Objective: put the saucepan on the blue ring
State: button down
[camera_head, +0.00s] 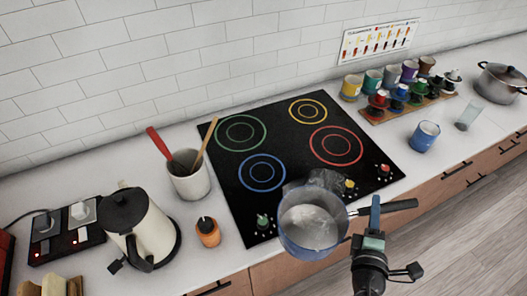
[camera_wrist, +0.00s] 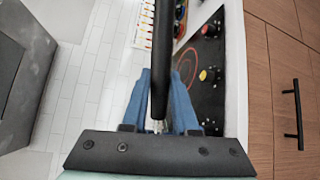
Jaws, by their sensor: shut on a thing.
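My gripper (camera_head: 375,212) is shut on the saucepan's handle, to the right of the pan body. In the wrist view the dark handle (camera_wrist: 161,60) runs between the blue fingers of my gripper (camera_wrist: 160,112). The pan's underside is hidden.
Green, yellow and red rings on the cooktop are bare. Knobs (camera_head: 264,221) line its front edge. A utensil crock (camera_head: 189,184), orange container (camera_head: 208,233) and kettle (camera_head: 133,226) stand left. Cups on a rack (camera_head: 409,107), a blue mug (camera_head: 424,136) and a pot (camera_head: 497,84) stand right.

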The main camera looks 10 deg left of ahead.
aim_at(285, 170)
jog(key=i+j, duration=0.75)
jog(key=j, duration=0.1)
